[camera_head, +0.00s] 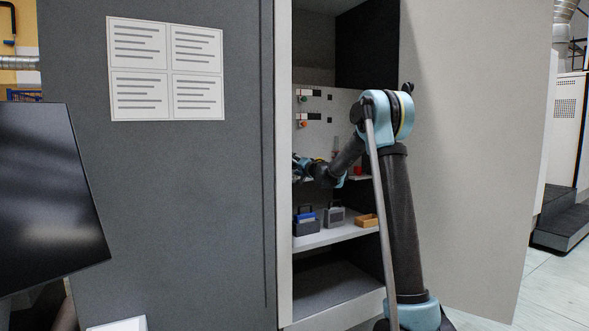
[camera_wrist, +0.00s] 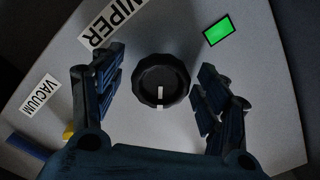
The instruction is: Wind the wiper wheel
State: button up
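The wiper wheel is a black, scalloped knob (camera_wrist: 161,80) with a white pointer mark, in the middle of the wrist view on a light grey panel (camera_wrist: 260,90). A "WIPER" label (camera_wrist: 113,20) is beside it, partly cut off by the frame's top edge. My gripper (camera_wrist: 158,92) is open, with one finger on each side of the knob. A gap shows between each finger and the knob. In the head view my arm reaches into the open cabinet, and my gripper (camera_head: 299,163) is small at the cabinet's left edge, partly hidden. The knob cannot be made out there.
A lit green rectangle (camera_wrist: 218,31) and a "VACUUM" label (camera_wrist: 41,95) are on the panel. In the head view, a shelf (camera_head: 330,237) holds dark caddies (camera_head: 306,222) and an orange tray (camera_head: 367,220) below my arm. The cabinet door (camera_head: 460,150) stands open at right.

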jog(key=c, duration=1)
jog(key=shift+a, duration=0.1)
jog(key=shift+n, duration=0.4)
